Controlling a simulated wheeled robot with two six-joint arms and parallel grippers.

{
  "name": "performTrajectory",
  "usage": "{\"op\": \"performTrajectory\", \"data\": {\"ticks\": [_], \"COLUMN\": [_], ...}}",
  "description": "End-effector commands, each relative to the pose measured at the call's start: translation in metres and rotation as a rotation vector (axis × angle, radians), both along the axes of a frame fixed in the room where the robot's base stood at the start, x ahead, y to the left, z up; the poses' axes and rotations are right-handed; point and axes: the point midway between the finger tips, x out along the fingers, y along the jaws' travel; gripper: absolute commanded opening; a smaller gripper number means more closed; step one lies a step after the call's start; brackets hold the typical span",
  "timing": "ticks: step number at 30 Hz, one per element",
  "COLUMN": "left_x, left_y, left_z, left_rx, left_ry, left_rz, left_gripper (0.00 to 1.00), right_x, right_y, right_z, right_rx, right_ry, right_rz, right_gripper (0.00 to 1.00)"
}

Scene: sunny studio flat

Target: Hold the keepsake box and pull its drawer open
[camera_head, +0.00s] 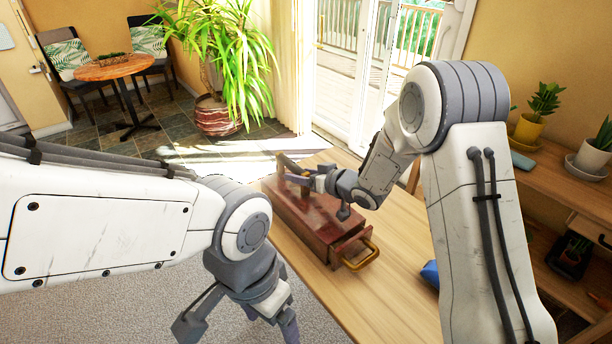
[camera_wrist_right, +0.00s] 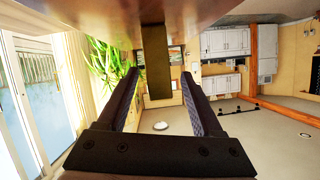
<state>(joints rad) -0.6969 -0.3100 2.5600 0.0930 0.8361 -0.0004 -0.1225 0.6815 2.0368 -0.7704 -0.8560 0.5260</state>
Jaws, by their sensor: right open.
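The keepsake box (camera_head: 312,218) is a long reddish-brown wooden box on the light wooden table. Its drawer (camera_head: 351,243) is at the near right end, with a brass loop handle (camera_head: 361,256), and seems to stand slightly out. My right gripper (camera_head: 298,171) is at the far end of the box, above its top. In the right wrist view my right gripper (camera_wrist_right: 160,82) is open, with a brown bar (camera_wrist_right: 155,60) of the box between its fingers; contact is unclear. My left gripper (camera_head: 238,318) is open and empty, low beside the table's left edge, away from the drawer handle.
The table (camera_head: 385,300) has bare room in front of the box. A blue object (camera_head: 430,273) lies to its right, partly hidden by my right arm. A wooden shelf (camera_head: 565,185) with potted plants stands at the right. A large potted plant (camera_head: 218,115) stands behind.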

Motion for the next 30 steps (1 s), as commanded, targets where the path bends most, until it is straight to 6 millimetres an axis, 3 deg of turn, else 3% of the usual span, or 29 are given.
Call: {"op": "performTrajectory", "data": {"ticks": [5, 10, 11, 30], "left_x": [0.0000, 0.0000, 0.0000, 0.0000], "left_y": [0.0000, 0.0000, 0.0000, 0.0000], "left_z": [-0.0001, -0.0001, -0.0001, -0.0001], "left_rx": [0.000, 0.000, 0.000, 0.000], "left_ry": [0.000, 0.000, 0.000, 0.000], "left_rz": [0.000, 0.000, 0.000, 0.000], "left_gripper": [0.86, 0.86, 0.86, 0.86], "right_x": [-0.0001, -0.0001, -0.0002, -0.0005], "right_y": [-0.0001, -0.0001, -0.0001, 0.0003], "right_z": [-0.0001, 0.0001, 0.0000, 0.0001], "right_rx": [0.000, 0.000, 0.000, 0.001], "right_ry": [0.000, 0.000, 0.000, 0.001], "right_rz": [0.000, 0.000, 0.000, 0.001], "right_gripper": [0.67, 0.02, 0.00, 0.00]}}
